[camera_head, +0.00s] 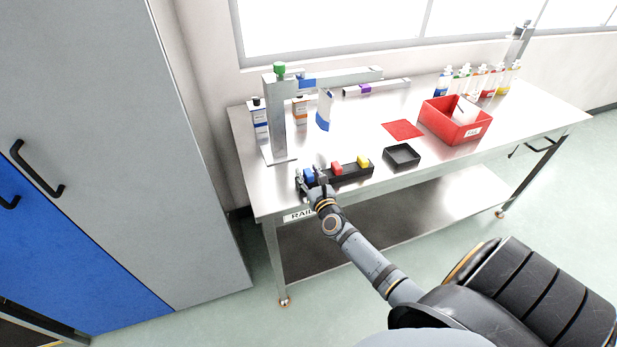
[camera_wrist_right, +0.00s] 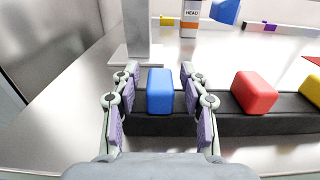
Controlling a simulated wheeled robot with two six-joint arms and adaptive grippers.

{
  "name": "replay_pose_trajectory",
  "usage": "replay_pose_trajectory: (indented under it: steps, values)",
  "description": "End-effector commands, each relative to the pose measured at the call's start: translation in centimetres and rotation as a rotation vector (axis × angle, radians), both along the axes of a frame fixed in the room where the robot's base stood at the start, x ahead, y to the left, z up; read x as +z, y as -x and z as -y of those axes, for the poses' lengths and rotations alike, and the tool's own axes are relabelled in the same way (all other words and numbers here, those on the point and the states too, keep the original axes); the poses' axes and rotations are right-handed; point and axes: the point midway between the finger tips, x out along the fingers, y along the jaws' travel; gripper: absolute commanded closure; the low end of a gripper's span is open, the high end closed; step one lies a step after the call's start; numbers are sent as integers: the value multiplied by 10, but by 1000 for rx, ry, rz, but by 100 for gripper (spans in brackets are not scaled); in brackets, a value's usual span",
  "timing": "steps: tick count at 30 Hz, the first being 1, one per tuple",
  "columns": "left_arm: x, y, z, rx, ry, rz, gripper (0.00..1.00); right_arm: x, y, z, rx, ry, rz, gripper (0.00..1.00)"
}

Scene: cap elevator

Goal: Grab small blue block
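The small blue block (camera_wrist_right: 160,91) sits on a black rail (camera_wrist_right: 140,124) between the open fingers of my right gripper (camera_wrist_right: 159,98). In the wrist view there is a gap on each side of the block, so the fingers are not closed on it. In the head view the blue block (camera_head: 309,175) is partly hidden by my right gripper (camera_head: 314,178) at the left end of the rail. A red block (camera_head: 337,168) and a yellow block (camera_head: 363,161) stand on the same rail to the right. My left gripper is not in view.
A metal stand (camera_head: 277,115) with a horizontal arm rises behind the rail. A small black tray (camera_head: 402,161), a red mat (camera_head: 402,129) and a red bin (camera_head: 450,134) lie to the right. Bottles stand at the back of the steel table (camera_head: 490,150).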

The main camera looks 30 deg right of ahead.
Motion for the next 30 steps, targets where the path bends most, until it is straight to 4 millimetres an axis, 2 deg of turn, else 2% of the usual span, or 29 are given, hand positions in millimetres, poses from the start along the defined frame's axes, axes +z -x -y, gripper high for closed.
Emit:
replay_pose_trajectory:
  steps: [1,6,9,16,20,25,30]
  values:
    - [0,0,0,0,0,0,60,0,0,0,0,0,0,67]
    - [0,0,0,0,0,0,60,0,0,0,0,0,0,90]
    - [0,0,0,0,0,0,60,0,0,0,0,0,0,100]
    - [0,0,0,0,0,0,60,1,0,0,0,0,0,100]
    - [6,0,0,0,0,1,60,9,0,0,0,-1,1,100]
    - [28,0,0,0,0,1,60,41,0,0,1,-1,2,100]
    - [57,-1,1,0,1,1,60,81,35,6,3,3,-3,100]
